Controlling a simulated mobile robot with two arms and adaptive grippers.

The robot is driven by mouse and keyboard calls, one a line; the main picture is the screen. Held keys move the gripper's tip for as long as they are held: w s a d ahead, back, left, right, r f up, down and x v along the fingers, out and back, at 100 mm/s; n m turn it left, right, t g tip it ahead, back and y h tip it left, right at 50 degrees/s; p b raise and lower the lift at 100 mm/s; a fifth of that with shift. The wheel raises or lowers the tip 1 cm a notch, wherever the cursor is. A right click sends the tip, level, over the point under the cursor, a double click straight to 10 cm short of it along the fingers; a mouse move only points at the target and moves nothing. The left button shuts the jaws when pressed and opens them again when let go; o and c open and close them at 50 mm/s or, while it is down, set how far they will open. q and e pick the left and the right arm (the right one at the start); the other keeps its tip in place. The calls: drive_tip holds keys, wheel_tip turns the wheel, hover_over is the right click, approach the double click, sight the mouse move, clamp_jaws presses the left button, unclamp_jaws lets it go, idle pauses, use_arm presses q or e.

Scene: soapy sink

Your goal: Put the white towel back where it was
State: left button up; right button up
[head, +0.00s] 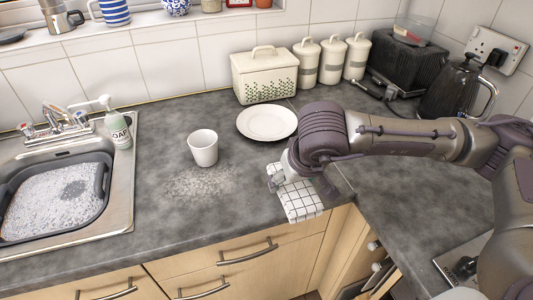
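The white towel (302,203) with a dark grid pattern lies at the front edge of the grey counter, near its inner corner. My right gripper (291,183) is down at the towel's back end, and its wrist hides part of the towel. I cannot tell whether the fingers are closed on the cloth. My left gripper is not in view.
A whitish foamy patch (203,186) lies on the counter left of the towel, with a white cup (203,148) behind it. A white plate (267,123) is behind my gripper. A sink with a soapy basin (55,196) and a soap bottle (118,130) are at left. A kettle (456,90) stands at right.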

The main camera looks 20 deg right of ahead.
drive_tip(key=d+r+b, duration=0.2)
drive_tip(key=d+b, duration=0.1)
drive_tip(key=shift+w, duration=0.3)
drive_tip(key=s+d+r+b, duration=0.1)
drive_tip(key=d+r+b, duration=0.2)
drive_tip(key=d, duration=0.2)
drive_tip(key=w+a+f+p, duration=0.1)
drive_tip(key=w+a+f, duration=0.1)
drive_tip(key=w, duration=0.1)
drive_tip(key=w+a+f, duration=0.2)
drive_tip(key=w+a+f+p, duration=0.1)
drive_tip(key=w+a+f, duration=0.1)
drive_tip(key=w+a, duration=0.1)
drive_tip(key=shift+w+a+f+p, duration=0.1)
drive_tip(key=shift+w+f+p, duration=0.15)
drive_tip(key=shift+w+p, duration=0.1)
wheel_tip(320, 180, down, 4)
drive_tip(key=shift+r+p, duration=0.1)
drive_tip(key=shift+p, duration=0.25)
drive_tip(key=shift+f, duration=0.2)
